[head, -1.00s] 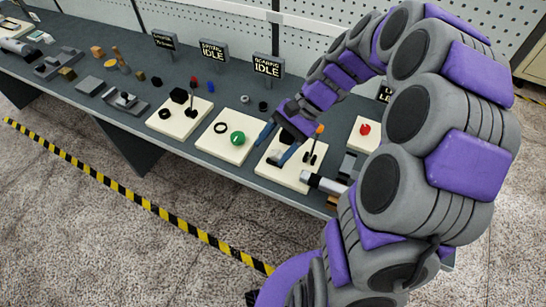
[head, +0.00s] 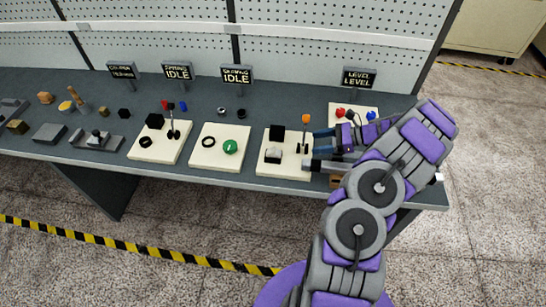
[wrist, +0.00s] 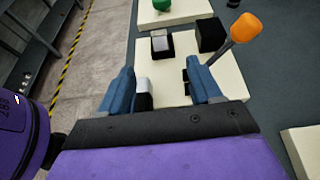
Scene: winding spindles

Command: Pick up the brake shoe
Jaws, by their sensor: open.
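I cannot tell for certain which piece is the brake shoe. A small block with a pale top and dark sides (head: 273,155) sits on the cream pad (head: 291,171) with the orange-knobbed lever; the block also shows in the wrist view (wrist: 162,44). My gripper (head: 313,149) is open at the right side of this pad, its blue fingers pointing left toward the block. In the wrist view my gripper (wrist: 160,68) has its fingers spread, with the block beyond their tips. Nothing is visibly held.
A black cube (head: 277,133) stands behind the block. The orange-knobbed lever (head: 306,120) rises close to my far finger. A silver cylinder (wrist: 143,93) lies near one finger. Pads with a green knob (head: 230,147) and red and blue knobs (head: 371,116) flank this pad.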

